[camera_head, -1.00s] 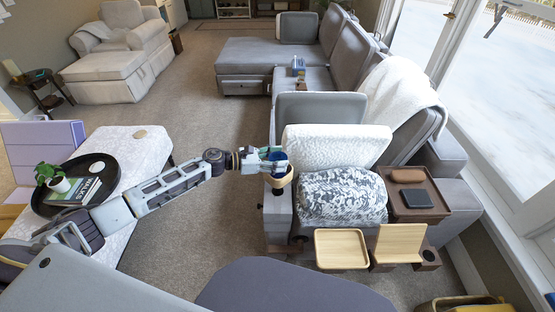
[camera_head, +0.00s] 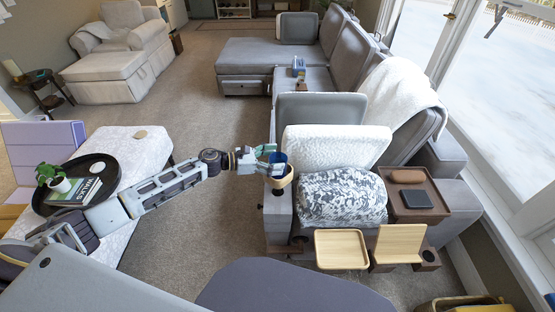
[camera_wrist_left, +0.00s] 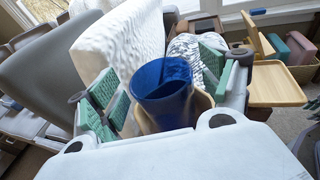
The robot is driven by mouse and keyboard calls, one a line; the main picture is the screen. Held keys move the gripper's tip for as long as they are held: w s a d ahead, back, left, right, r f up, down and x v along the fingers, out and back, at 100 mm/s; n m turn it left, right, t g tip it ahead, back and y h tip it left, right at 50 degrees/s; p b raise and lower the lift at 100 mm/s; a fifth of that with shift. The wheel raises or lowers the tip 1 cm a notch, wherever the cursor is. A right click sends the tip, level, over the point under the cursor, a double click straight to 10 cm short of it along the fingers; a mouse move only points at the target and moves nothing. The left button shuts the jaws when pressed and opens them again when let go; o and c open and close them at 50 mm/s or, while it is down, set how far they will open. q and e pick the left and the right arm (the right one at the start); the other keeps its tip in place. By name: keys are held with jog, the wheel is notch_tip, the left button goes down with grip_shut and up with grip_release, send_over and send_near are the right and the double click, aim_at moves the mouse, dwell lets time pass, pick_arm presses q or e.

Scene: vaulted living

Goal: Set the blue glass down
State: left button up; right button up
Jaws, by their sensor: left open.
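The blue glass (camera_head: 281,158) stands at the front end of the grey sofa arm, at a light tan curved holder (camera_head: 281,184). In the left wrist view the glass (camera_wrist_left: 163,92) looks upright and empty, with the holder's tan rim (camera_wrist_left: 204,101) around its lower part. The glass's bottom is hidden. My left gripper (camera_head: 268,155) is open beside it. In the left wrist view its green finger pads stand spread on either side of the glass, with gaps showing.
A white cushion (camera_head: 333,145) and a patterned pillow (camera_head: 343,197) are right of the glass. A tan tray (camera_head: 341,249) and a brown side tray (camera_head: 432,207) lie farther right. A black round tray (camera_head: 107,181) sits on the left ottoman. Carpet (camera_head: 205,240) is clear between.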

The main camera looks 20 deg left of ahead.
pick_arm(q)
jog(key=v, duration=1)
jog(key=shift+s+a, duration=0.25)
jog(key=shift+a, duration=0.05)
pick_arm(e)
jog(key=shift+w+a+r, duration=0.15)
jog(key=shift+w+a, duration=0.05)
jog(key=shift+w, duration=0.3)
jog(key=shift+w+a+r, duration=0.15)
jog(key=shift+w, duration=0.35)
pick_arm(q)
jog(key=shift+f, duration=0.1)
pick_arm(e)
jog(key=shift+s, duration=0.1)
